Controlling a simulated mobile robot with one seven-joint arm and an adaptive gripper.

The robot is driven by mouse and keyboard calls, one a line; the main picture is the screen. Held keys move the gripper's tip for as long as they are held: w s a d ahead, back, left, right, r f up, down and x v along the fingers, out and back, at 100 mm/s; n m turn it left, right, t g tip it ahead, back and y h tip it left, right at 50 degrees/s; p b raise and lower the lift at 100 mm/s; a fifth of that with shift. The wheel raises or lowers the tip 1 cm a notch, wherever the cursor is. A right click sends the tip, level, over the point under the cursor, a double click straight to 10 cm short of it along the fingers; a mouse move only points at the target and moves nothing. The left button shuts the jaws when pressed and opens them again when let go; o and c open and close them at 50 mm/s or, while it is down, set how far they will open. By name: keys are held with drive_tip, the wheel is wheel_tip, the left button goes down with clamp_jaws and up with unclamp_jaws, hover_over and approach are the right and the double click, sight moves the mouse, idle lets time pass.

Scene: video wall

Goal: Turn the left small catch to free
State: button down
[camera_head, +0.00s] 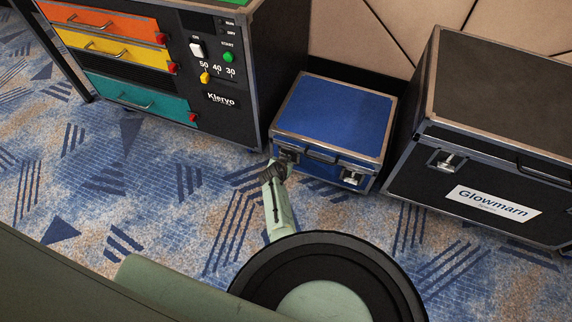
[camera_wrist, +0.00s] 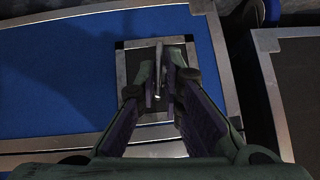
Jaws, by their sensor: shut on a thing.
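The blue case (camera_head: 335,112) stands on the carpet with metal edges and a dark handle (camera_head: 320,157) on its front. Its left small catch (camera_head: 290,153) is at the front left and partly hidden by my gripper (camera_head: 282,164). In the wrist view, the catch's square metal-framed plate (camera_wrist: 128,46) is set in the blue panel. My gripper (camera_wrist: 160,80) has its fingertips closed on the thin upright piece of the catch. The exact angle of that piece is hard to tell. The right small catch (camera_head: 350,177) is clear of my gripper.
A black cabinet (camera_head: 255,60) with orange, yellow and teal drawers stands close on the left. A large black case (camera_head: 490,115) labelled Glowmarn stands close on the right. Patterned carpet (camera_head: 150,210) in front is open.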

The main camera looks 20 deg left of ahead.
drive_tip(key=shift+d+f+h+b, duration=0.1)
drive_tip(key=shift+f+h+b, duration=0.05)
drive_tip(key=shift+h+b, duration=0.4)
drive_tip(key=shift+w+n, duration=0.15)
drive_tip(key=shift+n, duration=0.15)
drive_tip(key=c, duration=1.8)
unclamp_jaws()
drive_tip(key=shift+d, duration=0.1)
drive_tip(key=shift+d+m+y+p, duration=0.15)
drive_tip(key=shift+m+y+p, duration=0.4)
drive_tip(key=shift+y+p, duration=0.8)
drive_tip(key=shift+d+m+y+p, duration=0.1)
drive_tip(key=shift+m+y+p, duration=0.55)
drive_tip(key=shift+p, duration=1.15)
